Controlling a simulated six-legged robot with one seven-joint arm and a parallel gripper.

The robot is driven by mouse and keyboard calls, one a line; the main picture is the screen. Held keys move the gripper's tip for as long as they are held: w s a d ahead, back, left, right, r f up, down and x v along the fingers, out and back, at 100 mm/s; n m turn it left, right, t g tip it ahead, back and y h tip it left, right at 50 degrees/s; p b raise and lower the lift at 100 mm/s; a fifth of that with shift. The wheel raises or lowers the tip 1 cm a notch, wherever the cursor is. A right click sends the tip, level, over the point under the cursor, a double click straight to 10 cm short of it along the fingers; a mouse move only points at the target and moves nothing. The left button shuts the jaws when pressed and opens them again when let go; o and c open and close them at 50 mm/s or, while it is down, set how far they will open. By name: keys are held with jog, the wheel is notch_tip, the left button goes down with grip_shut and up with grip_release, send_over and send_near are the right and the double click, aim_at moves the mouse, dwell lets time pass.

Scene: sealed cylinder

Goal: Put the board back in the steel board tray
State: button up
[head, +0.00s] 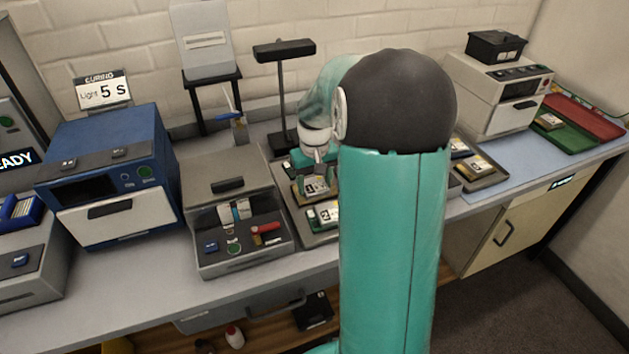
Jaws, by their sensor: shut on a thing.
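My gripper (316,170) points down over the grey metal tray (302,226), left of my teal arm. It is shut on a small board (299,191) with a tan edge and a white label. The gripper covers part of this board, and I cannot tell whether it touches the tray. Another board (323,214), green with a white label, lies in the tray just in front of it. My arm hides the tray's right side. Right of my arm, a dark tray (491,180) holds more boards (476,166); I cannot tell whether it is the same tray.
A grey machine (225,180) with a red-handled part stands close left of the tray. A blue curing box (110,165) is further left. A lamp-like stand (282,90) rises behind. At right are a white machine (500,95) and green and red trays (575,135). Blue mat (525,150) is partly bare.

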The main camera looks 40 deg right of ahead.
aim_at(314, 185)
jog(key=shift+f, duration=0.1)
jog(key=o, duration=1.1)
notch_tip(314, 185, up, 12)
